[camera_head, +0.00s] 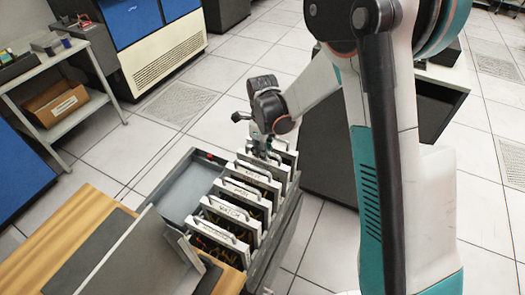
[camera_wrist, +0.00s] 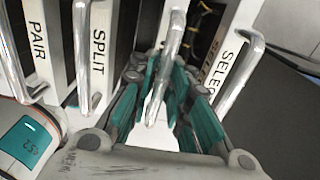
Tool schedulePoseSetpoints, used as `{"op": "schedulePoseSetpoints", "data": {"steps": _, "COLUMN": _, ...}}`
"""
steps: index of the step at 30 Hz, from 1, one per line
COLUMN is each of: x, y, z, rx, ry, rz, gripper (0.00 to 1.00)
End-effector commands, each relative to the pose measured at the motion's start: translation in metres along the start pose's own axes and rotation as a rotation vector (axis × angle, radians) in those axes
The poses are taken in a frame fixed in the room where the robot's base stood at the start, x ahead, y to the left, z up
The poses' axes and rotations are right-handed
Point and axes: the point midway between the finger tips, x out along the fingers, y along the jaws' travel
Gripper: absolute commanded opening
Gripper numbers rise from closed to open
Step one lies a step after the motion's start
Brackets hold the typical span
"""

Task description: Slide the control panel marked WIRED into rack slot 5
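The rack (camera_head: 187,182) is a grey open-topped case holding several white upright panels with metal handles and dark labels. My gripper (camera_head: 265,150) is at the far end of the panel row, pointing down. In the wrist view the teal fingers (camera_wrist: 165,82) close in on both sides of a metal handle (camera_wrist: 172,42) of one panel, whose label is hidden. To its left stand panels marked SPLIT (camera_wrist: 98,50) and PAIR (camera_wrist: 38,45). To its right is one marked SELE... (camera_wrist: 230,60). I cannot read WIRED on any panel, and slot numbers are not visible.
A wooden table (camera_head: 50,225) with a grey slanted board (camera_head: 135,262) stands at the left of the rack. A shelf cart (camera_head: 75,118) with a cardboard box (camera_head: 56,103) is at the upper left. A dark cabinet (camera_head: 330,150) stands behind the rack. Tiled floor is free between them.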

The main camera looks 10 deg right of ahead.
Motion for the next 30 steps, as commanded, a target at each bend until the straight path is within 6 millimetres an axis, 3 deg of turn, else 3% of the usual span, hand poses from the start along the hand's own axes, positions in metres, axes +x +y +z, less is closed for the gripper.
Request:
{"op": "schedulePoseSetpoints", "data": {"steps": 14, "x": -0.004, "y": 0.000, "z": 0.000, "rx": 0.000, "ry": 0.000, "rz": 0.000, "gripper": 0.34}}
{"op": "schedulePoseSetpoints", "data": {"steps": 30, "x": -0.100, "y": 0.000, "z": 0.000, "rx": 0.000, "ry": 0.000, "rz": 0.000, "gripper": 0.34}}
